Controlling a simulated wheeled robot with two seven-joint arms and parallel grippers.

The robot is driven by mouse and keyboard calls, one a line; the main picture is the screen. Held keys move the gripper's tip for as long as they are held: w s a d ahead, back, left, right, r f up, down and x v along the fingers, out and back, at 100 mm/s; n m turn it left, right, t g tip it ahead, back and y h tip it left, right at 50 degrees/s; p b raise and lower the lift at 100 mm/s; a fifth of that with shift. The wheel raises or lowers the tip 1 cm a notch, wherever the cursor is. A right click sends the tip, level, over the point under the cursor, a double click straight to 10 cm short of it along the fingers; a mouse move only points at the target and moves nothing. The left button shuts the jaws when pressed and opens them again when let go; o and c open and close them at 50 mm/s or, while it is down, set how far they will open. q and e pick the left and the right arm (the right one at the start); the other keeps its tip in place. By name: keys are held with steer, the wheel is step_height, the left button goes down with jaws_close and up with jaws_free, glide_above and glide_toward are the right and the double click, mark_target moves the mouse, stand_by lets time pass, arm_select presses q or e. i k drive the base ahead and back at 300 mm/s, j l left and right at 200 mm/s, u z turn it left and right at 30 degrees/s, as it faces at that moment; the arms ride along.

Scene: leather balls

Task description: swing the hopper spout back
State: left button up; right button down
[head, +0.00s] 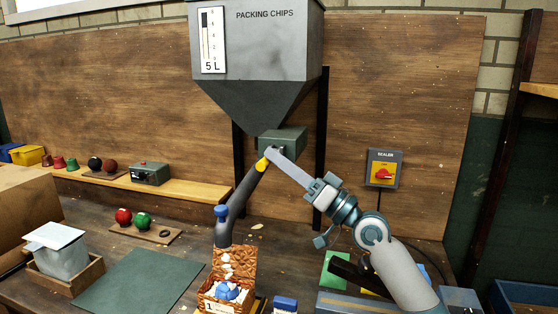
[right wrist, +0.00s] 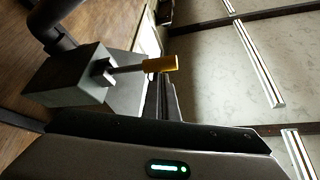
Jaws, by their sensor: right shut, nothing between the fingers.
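The grey hopper (head: 258,55), marked PACKING CHIPS, hangs at the top centre with a green-grey box (head: 284,140) under it. Its dark spout (head: 241,195) slants down and left from the box, its lower end above the open wicker basket (head: 207,288). A yellow handle (head: 262,164) sits near the spout's top; the right wrist view shows a yellow-tipped lever (right wrist: 160,64) on a grey box. My right gripper (head: 272,153) is shut and empty beside the handle; in the right wrist view its fingers (right wrist: 167,95) lie just by the lever. I cannot tell if they touch. My left gripper is not in view.
A blue thing and pale chips are in the basket. A dark green mat (head: 135,280) lies left of it. A board with red and green balls (head: 146,233) stands behind. A sealer switch (head: 383,168) is on the right wall. Loose chips lie about.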

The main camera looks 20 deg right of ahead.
mark_target(228, 214)
steer(key=k+l, duration=0.35)
steer(key=l, duration=0.25)
steer(key=k, duration=0.5)
